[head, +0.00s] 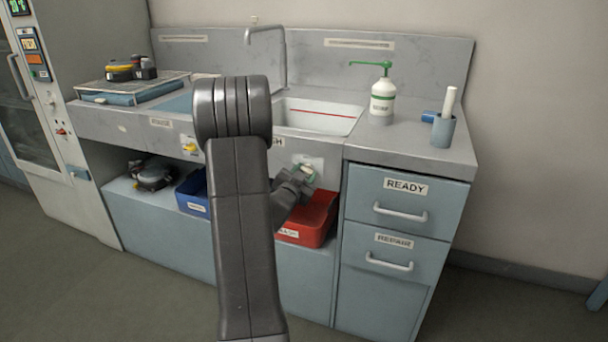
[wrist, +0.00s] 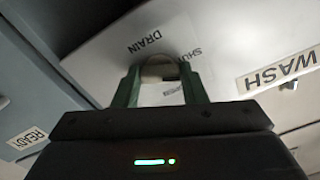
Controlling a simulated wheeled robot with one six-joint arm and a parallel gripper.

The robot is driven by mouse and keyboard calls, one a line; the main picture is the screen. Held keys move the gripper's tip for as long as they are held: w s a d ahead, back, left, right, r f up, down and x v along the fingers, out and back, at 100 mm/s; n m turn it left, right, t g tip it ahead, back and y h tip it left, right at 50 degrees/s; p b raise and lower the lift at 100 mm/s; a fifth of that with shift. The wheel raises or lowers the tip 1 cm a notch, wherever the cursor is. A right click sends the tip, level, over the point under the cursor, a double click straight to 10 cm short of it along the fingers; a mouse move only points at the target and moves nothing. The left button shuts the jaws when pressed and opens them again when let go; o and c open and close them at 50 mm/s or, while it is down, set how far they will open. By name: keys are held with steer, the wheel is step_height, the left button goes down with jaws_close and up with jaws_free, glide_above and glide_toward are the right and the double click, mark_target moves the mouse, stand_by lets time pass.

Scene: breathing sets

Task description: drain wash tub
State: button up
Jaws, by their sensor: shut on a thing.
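The white wash tub (head: 318,118) is set in the counter, with a red line along its inner wall. I cannot tell the water level in it. Below it, a plate on the front panel carries the words DRAIN (wrist: 145,41) and SHUT (wrist: 194,62). My gripper (head: 305,172) is at this plate; in the wrist view my gripper (wrist: 160,75) has its green fingers closed around a pale rounded drain handle (wrist: 160,68). The fingers hide part of the handle, so its exact setting is unclear. The WASH label (wrist: 280,73) is beside it.
A red bin (head: 313,222) and a blue bin (head: 192,193) stand on the shelf below. READY and REPAIR drawers (head: 397,208) are at the right. A pump bottle (head: 382,98) and a cup (head: 443,132) stand on the counter. My arm hides part of the sink front.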

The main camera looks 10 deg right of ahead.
steer(key=o, duration=1)
steer(key=v, duration=1.3)
steer(key=shift+s+a, duration=0.3)
steer(key=x, duration=1.3)
steer(key=shift+w+d, duration=0.3)
